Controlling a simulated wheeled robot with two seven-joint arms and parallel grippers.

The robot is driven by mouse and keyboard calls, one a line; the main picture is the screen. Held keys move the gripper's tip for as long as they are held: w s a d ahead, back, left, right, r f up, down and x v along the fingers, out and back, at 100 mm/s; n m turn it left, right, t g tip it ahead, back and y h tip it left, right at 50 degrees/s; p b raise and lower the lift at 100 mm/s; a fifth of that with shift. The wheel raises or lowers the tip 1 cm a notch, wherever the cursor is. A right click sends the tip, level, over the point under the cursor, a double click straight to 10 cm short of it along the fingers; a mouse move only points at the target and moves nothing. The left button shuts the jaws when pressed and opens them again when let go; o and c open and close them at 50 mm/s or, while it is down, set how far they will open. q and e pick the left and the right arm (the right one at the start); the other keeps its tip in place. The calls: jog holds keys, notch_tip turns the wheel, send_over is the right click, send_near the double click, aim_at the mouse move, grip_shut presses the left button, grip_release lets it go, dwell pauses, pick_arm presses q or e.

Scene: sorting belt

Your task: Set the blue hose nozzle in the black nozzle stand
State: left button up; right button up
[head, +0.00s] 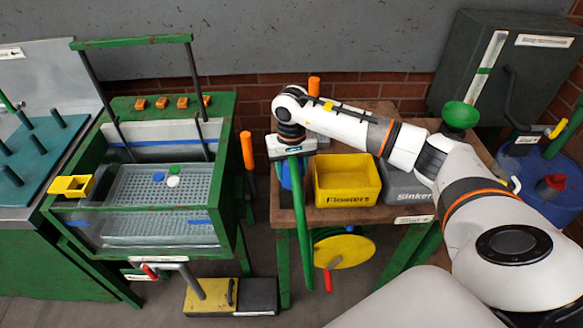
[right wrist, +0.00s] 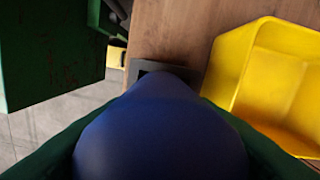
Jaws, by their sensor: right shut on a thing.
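The blue hose nozzle (right wrist: 160,125) fills the lower middle of the right wrist view, between the dark green fingers of my right gripper (right wrist: 163,140), which is shut on it. In the head view a strip of the blue nozzle (head: 286,174) shows beside the gripper (head: 297,165), at the table's left side. The black nozzle stand (right wrist: 140,67) shows as a dark square frame on the wooden table, just beyond the nozzle's far end. The nozzle covers much of it. I cannot tell whether the nozzle's end is above the opening or inside it. My left gripper is out of view.
A yellow bin (head: 347,181) stands close right of the nozzle, with a grey "Sinkers" bin (head: 408,187) beyond it. A green-framed tank (head: 228,215) stands left, across a floor gap. A green funnel (head: 460,115) is at the back right.

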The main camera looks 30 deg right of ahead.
jog(key=o, duration=0.9)
notch_tip(320, 180, up, 12)
jog(key=shift+b, duration=1)
